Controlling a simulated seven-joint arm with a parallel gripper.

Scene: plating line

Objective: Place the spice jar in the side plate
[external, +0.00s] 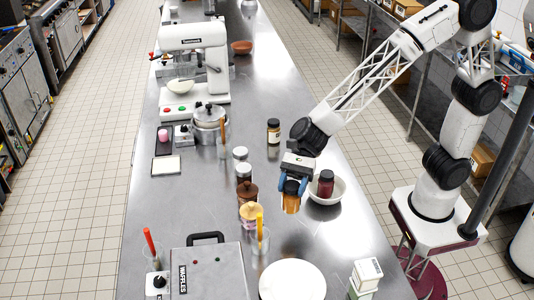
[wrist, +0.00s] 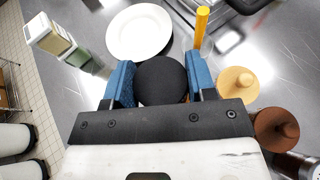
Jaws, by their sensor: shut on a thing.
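My gripper (external: 291,186) is shut on the spice jar (external: 291,203), which has an amber body and a dark lid. The jar hangs upright above the steel counter; I cannot tell how high. In the wrist view, my gripper (wrist: 161,88) has its blue fingers on either side of the jar's round black lid (wrist: 162,80), which hides most of the body. The side plate (external: 292,281) is white, round and empty, at the front of the counter, apart from the jar. It also shows in the wrist view (wrist: 139,31), beyond the jar.
A white bowl (external: 334,199) with a red jar (external: 326,184) in it stands right of my gripper. A brown-lidded canister (external: 247,190), a tan one (external: 250,213) and a glass with a yellow-handled tool (external: 260,230) stand left.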

